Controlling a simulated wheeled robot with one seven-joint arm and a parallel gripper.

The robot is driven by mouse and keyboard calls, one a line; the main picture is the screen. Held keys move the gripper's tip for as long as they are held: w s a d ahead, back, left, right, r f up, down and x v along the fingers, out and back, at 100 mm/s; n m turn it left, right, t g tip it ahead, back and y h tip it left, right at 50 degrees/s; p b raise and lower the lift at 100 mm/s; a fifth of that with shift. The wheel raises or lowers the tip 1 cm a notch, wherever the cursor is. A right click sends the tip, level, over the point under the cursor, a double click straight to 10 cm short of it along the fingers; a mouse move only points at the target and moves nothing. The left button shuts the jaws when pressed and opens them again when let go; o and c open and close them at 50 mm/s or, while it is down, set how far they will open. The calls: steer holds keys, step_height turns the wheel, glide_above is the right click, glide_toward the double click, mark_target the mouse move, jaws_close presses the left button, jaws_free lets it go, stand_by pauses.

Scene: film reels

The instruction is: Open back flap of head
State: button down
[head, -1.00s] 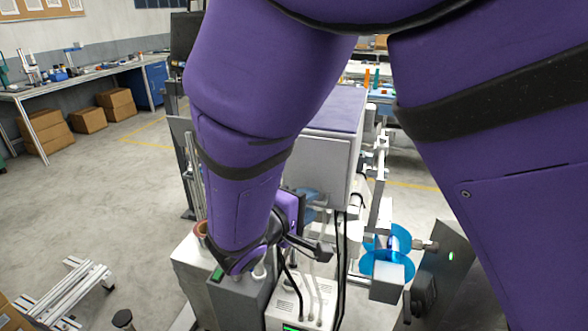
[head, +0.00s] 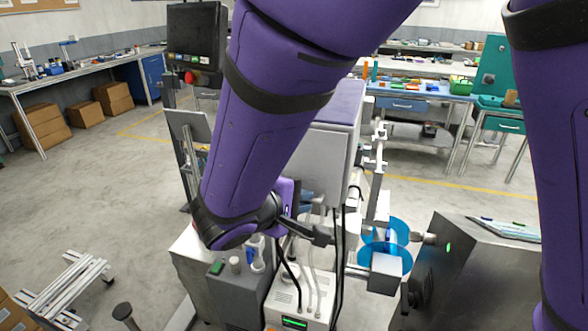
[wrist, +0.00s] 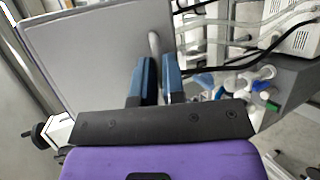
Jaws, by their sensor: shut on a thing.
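The head (head: 348,105) is a grey box with a purple top, partly covered by my arm. Its flat grey back flap (head: 317,160) faces me in the head view. In the wrist view the flap (wrist: 95,50) fills the upper left, with a pale, rounded handle (wrist: 154,42) near its right edge. My gripper (wrist: 160,65) has its two blue-black fingers close together at this handle and is shut on it. The handle's lower part is hidden between the fingers. In the head view my gripper (head: 325,236) is low by the flap's lower edge, its tips hard to make out.
Black cables and pale tubes (wrist: 275,25) run close to my gripper's right. Below are a white box (head: 300,300) with a green display and a grey unit (head: 238,290). A blue reel (head: 385,245) and a dark metal cabinet (head: 470,265) stand right. Open floor lies left.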

steer(key=s+a+r+n+g+y, duration=0.1)
steer(key=s+r+g+y, duration=0.2)
steer(key=s+r+g, duration=0.2)
steer(key=shift+a+r+n+g, duration=0.3)
steer(key=shift+a+r, duration=0.1)
steer(key=shift+r, duration=1.1)
steer(key=c, duration=1.2)
jaws_free()
steer(key=shift+w, duration=0.1)
steer(key=v, duration=1)
steer(key=shift+s+a+r, duration=0.2)
steer(key=shift+r, duration=0.1)
